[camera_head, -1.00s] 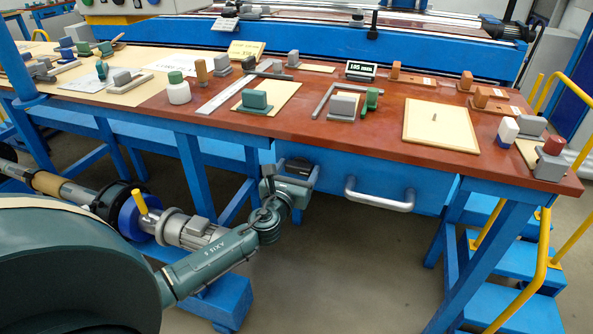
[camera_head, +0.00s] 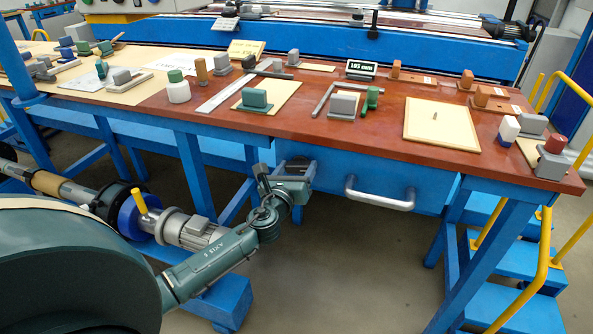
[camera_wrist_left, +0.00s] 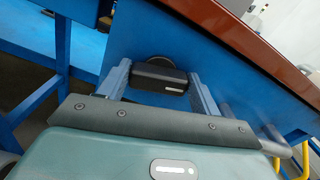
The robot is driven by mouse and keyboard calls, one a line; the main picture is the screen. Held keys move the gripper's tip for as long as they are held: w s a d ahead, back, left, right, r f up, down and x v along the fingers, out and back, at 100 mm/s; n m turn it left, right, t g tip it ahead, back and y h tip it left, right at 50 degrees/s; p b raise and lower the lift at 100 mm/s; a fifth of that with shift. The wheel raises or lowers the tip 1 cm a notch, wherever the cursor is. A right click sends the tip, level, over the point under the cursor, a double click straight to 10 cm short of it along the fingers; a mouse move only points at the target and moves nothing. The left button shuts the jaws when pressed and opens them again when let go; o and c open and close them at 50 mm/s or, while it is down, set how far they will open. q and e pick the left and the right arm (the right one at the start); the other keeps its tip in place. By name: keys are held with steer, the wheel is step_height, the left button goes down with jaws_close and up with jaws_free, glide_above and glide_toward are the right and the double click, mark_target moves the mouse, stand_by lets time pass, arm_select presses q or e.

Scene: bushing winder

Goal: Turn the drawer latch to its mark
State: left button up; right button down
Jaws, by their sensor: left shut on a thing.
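The drawer latch (camera_wrist_left: 160,76) is a dark block-shaped knob with a small pale stripe, on a dark round base against the blue drawer front (camera_head: 335,172). In the wrist view it sits between the two fingers of my left gripper (camera_wrist_left: 161,88). In the head view my left gripper (camera_head: 290,168) is at the left end of the drawer front, below the table edge, shut on the latch, which it mostly covers. I cannot make out the latch's mark. My right gripper is not in view.
The drawer's grey bar handle (camera_head: 380,195) sticks out just right of the latch. The red-brown tabletop (camera_head: 385,130) overhangs above and carries several blocks and boards. A blue table leg (camera_head: 192,175) stands left. The floor below the drawer is clear.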

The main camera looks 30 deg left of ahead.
arm_select(q)
steer(key=n+b, duration=0.1)
steer(key=n, duration=0.3)
steer(key=shift+a+f+n, duration=0.1)
steer(key=shift+n, duration=0.2)
steer(key=n, duration=0.3)
steer(key=shift+a+n, duration=0.1)
steer(key=shift+n, duration=0.3)
steer(key=n, duration=0.3)
steer(key=shift+f+b, duration=0.1)
steer(key=shift+b, duration=0.2)
steer(key=shift+f+n, duration=0.1)
steer(key=shift+n, duration=1.8)
steer(key=o, duration=1)
steer(key=shift+s, duration=0.2)
steer(key=v, duration=1.3)
steer(key=shift+a, duration=0.1)
